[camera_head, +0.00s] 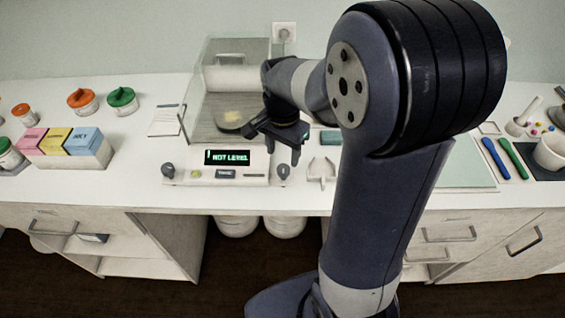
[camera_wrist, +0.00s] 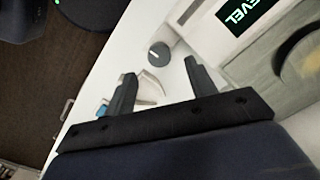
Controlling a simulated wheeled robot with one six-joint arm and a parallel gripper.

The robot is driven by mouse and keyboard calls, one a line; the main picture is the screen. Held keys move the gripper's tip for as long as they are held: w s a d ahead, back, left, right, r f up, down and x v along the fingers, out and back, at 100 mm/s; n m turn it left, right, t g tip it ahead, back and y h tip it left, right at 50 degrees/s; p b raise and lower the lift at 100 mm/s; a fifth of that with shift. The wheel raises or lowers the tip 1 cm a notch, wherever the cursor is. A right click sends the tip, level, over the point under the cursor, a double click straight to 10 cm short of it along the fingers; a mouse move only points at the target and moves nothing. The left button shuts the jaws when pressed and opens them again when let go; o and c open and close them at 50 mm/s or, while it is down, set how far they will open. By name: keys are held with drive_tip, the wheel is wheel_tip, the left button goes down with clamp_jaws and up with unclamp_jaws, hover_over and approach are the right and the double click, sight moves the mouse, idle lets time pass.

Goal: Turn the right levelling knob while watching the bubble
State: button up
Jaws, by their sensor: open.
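A white balance (camera_head: 215,180) stands on the counter; its display (camera_head: 227,158) reads "NOT LEVEL". The right levelling knob (camera_head: 284,172) is a grey knob at its front right corner. In the wrist view this knob (camera_wrist: 159,54) shows a pale mark on its top. A matching left knob (camera_head: 168,170) is at the other corner. A small yellow-green spot (camera_head: 195,174), perhaps the bubble level, is on the front; its bubble is too small to read. My gripper (camera_head: 275,148) is open and empty above the right knob, apart from it. In the wrist view the knob lies just beyond my gripper's fingertips (camera_wrist: 160,69).
A clear draft shield (camera_head: 195,100) rises behind the display, with a pan (camera_head: 229,120) of yellowish material inside. A white scoop-like piece (camera_head: 322,170) lies right of the knob. Coloured boxes (camera_head: 83,141) and lidded jars (camera_head: 122,100) stand left. The counter's front edge is close.

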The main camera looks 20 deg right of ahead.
sight(283, 168)
drive_tip(key=shift+f, duration=2.8)
drive_tip(key=shift+c, duration=0.4)
drive_tip(key=c, duration=0.9)
